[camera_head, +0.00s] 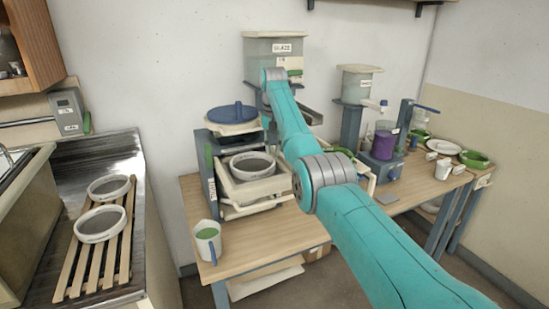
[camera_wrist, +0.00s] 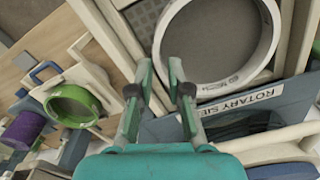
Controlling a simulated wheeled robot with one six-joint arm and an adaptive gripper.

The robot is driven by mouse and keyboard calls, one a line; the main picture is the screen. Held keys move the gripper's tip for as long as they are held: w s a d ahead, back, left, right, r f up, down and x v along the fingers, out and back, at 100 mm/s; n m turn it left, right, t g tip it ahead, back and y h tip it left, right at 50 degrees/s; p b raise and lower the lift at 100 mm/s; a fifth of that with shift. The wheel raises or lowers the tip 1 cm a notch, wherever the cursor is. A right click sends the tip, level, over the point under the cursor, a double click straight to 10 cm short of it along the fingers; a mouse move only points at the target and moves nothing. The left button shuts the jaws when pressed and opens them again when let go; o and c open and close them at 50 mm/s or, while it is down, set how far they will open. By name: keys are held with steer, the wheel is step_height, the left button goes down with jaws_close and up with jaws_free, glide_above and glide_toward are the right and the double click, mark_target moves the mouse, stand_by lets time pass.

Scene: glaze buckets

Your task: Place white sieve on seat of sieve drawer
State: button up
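A white sieve (camera_head: 253,166) with a grey mesh sits in the pulled-out cream sieve drawer (camera_head: 268,190) in the head view. It looks about level; I cannot tell whether it is fully down on the seat. The wrist view shows this sieve (camera_wrist: 266,48) large at upper right, inside the drawer frame (camera_wrist: 106,36). My gripper (camera_wrist: 160,64) is open, its two fingertips apart at the sieve's near left rim. One finger appears outside the rim and one over its inner side; a gap shows between them. In the head view my arm hides the gripper.
Two more white sieves (camera_head: 101,223) lie on a slatted wooden rack (camera_head: 75,270) at left. A blue lid (camera_head: 232,113) tops the sieve unit. A purple container (camera_head: 383,145) and green bowls (camera_head: 474,159) stand right.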

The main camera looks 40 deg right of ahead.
step_height(320, 180, up, 8)
steer(key=shift+f, duration=0.25)
steer(key=shift+s, duration=0.1)
stand_by(0.5)
